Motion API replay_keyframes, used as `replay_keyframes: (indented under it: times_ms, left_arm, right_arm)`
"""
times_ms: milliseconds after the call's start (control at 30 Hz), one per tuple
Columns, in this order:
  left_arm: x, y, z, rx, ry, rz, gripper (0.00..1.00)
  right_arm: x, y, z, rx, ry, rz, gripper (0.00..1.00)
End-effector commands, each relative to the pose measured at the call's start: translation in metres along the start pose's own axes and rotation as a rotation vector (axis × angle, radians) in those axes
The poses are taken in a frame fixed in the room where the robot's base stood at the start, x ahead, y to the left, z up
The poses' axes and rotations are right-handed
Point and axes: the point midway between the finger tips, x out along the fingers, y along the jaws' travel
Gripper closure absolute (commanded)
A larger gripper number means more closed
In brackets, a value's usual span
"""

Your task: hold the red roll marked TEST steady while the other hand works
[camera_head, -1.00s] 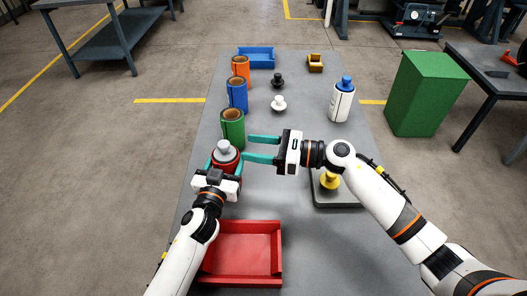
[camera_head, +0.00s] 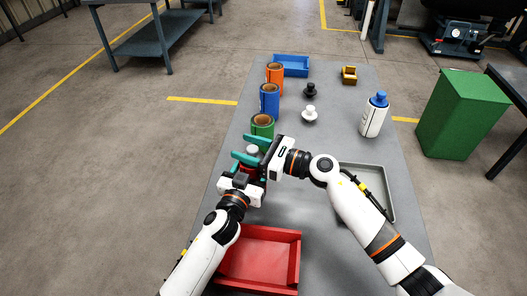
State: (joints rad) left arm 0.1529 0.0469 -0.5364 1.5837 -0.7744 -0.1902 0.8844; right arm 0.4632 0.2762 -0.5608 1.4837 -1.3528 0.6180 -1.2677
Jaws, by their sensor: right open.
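The red roll (camera_head: 247,174) stands on the grey table in front of the green roll, mostly hidden by my grippers; its TEST mark cannot be read. A light grey knob (camera_head: 252,149) sits on its top. My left gripper (camera_head: 251,168) is around the red roll from the near side, with a teal finger on its left, and appears closed on it. My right gripper (camera_head: 246,147) is open, coming in from the right, its teal fingers on the far and near sides of the grey knob.
Green (camera_head: 262,127), blue (camera_head: 269,102) and orange (camera_head: 275,78) rolls stand in a row behind. A red bin (camera_head: 262,285) is in front. A grey tray (camera_head: 390,199) lies right, partly behind my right arm. A white bottle (camera_head: 373,120) and black (camera_head: 310,90) and white (camera_head: 309,114) knobs stand farther back.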

Motion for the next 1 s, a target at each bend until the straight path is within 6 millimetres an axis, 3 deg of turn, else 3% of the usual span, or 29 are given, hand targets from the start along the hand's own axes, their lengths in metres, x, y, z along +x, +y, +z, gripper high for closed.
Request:
replay_keyframes:
  times_ms: [400,700,1000]
  left_arm:
    - [-0.0001,-0.0001,-0.0005,0.000,0.001,0.000,0.77]
    - [-0.0001,-0.0001,-0.0005,0.000,0.001,0.000,0.77]
    - [-0.0001,0.0000,-0.0005,0.000,0.001,0.000,0.77]
  right_arm:
    - [0.0077,-0.0001,-0.0004,0.000,0.000,-0.001,0.48]
    - [0.0074,-0.0001,-0.0002,0.000,0.000,0.000,0.97]
    - [0.0073,0.0001,-0.0011,0.000,0.000,0.000,1.00]
